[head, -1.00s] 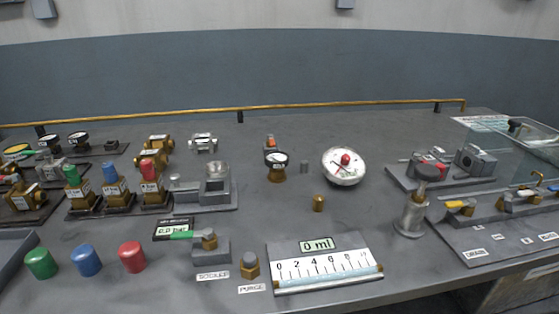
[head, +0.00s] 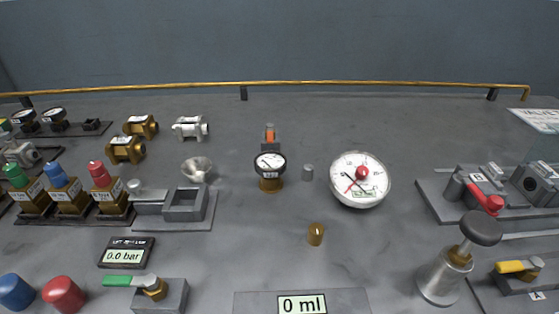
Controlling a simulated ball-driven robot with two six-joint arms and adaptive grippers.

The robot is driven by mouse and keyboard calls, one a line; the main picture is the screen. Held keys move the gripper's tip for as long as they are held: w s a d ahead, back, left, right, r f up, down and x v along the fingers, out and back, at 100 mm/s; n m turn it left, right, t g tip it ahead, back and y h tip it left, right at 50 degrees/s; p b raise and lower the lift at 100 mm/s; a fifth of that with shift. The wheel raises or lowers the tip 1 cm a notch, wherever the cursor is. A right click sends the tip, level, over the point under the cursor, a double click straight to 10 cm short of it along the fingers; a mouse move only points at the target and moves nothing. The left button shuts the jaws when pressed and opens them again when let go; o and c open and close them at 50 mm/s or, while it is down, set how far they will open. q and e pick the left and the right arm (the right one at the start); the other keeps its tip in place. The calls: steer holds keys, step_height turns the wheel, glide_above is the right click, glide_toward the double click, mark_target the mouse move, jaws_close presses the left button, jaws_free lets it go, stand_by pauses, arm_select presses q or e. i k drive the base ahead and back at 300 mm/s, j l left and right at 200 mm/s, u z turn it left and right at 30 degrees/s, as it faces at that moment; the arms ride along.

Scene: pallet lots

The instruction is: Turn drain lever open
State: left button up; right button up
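A yellow-handled lever (head: 517,266) on a brass fitting sits on the grey panel (head: 490,296) at the lower right of the head view. The handle points left. A DRAIN label showed below it in the earlier view; that part of the panel is now cut off by the frame. A green-handled lever (head: 124,281) on a grey block (head: 174,297) stands at the lower left, its handle pointing left. Neither of my grippers is in view.
A metal pump with a dark knob (head: 480,228) stands just left of the yellow lever. A red-handled valve (head: 486,200) is behind. A white dial gauge (head: 360,180) and a brass cap (head: 315,235) stand mid-table. Bare table lies between.

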mark_target(535, 264)
steer(key=l+z, duration=0.3)
steer(key=z, duration=0.2)
steer(key=k+l+z, duration=0.1)
steer(key=l+z, duration=0.2)
steer(key=z, duration=0.2)
